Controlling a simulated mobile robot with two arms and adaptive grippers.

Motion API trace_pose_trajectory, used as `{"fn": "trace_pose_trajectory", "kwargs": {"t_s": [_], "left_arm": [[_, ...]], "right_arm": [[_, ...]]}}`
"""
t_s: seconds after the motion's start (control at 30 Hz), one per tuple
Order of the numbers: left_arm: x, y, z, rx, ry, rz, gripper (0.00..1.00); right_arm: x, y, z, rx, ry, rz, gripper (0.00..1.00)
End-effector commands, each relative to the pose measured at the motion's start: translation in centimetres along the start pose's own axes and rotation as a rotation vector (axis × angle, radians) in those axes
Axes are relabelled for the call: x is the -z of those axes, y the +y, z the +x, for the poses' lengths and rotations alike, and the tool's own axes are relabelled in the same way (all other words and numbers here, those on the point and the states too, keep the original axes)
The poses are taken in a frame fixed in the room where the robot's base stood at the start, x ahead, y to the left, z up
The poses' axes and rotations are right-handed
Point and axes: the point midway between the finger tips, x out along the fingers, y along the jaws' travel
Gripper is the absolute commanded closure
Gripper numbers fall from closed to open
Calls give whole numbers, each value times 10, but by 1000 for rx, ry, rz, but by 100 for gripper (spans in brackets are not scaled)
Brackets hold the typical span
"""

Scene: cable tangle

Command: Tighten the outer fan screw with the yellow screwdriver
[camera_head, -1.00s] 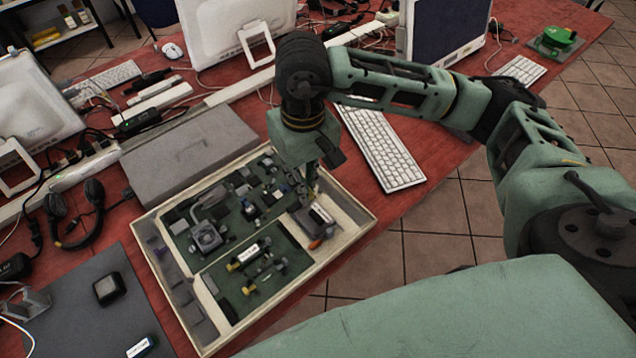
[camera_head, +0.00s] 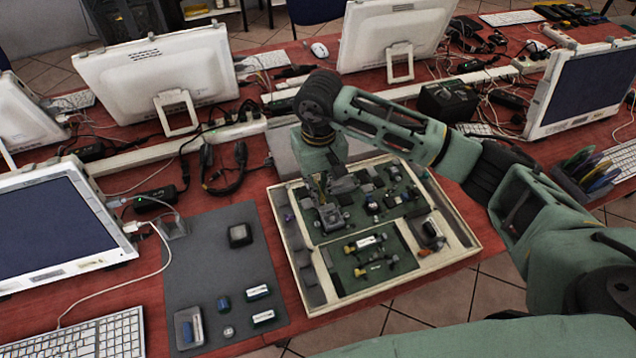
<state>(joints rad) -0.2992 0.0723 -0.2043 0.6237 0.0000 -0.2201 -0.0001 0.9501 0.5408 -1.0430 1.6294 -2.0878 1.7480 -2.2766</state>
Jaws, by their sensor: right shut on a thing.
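My right gripper (camera_head: 322,186) reaches down over the back left part of the tray. It is shut on a slim tool, mostly hidden, with a touch of yellow that looks like the yellow screwdriver. The grey fan block (camera_head: 332,217) sits on the dark green board (camera_head: 380,232) in the tray, just below the gripper. The tool's tip and the outer fan screw are too small or hidden to tell, so I cannot see whether they touch. My left gripper is not in view.
The cream tray (camera_head: 470,250) has several compartments with small parts. A grey mat (camera_head: 205,270) with several small items lies left of it. Monitors, including one at the left (camera_head: 58,225), a headset (camera_head: 222,170) and cables surround the tray.

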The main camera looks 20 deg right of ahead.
Motion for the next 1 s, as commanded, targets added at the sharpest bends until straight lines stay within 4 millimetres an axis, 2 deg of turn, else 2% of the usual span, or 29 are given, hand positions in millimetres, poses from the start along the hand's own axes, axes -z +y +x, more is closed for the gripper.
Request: {"fn": "trace_pose_trajectory", "kwargs": {"t_s": [0.17,0.53,0.6,0.8,1.0], "left_arm": [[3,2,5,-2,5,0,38],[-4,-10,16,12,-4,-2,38],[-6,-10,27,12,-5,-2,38],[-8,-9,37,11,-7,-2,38],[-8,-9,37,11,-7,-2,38]], "right_arm": [[-1,0,17,0,-2,0,100],[-1,0,54,1,-2,0,100],[0,0,62,0,1,-1,100],[0,0,71,0,1,-1,100],[0,0,71,1,1,-1,100]]}}
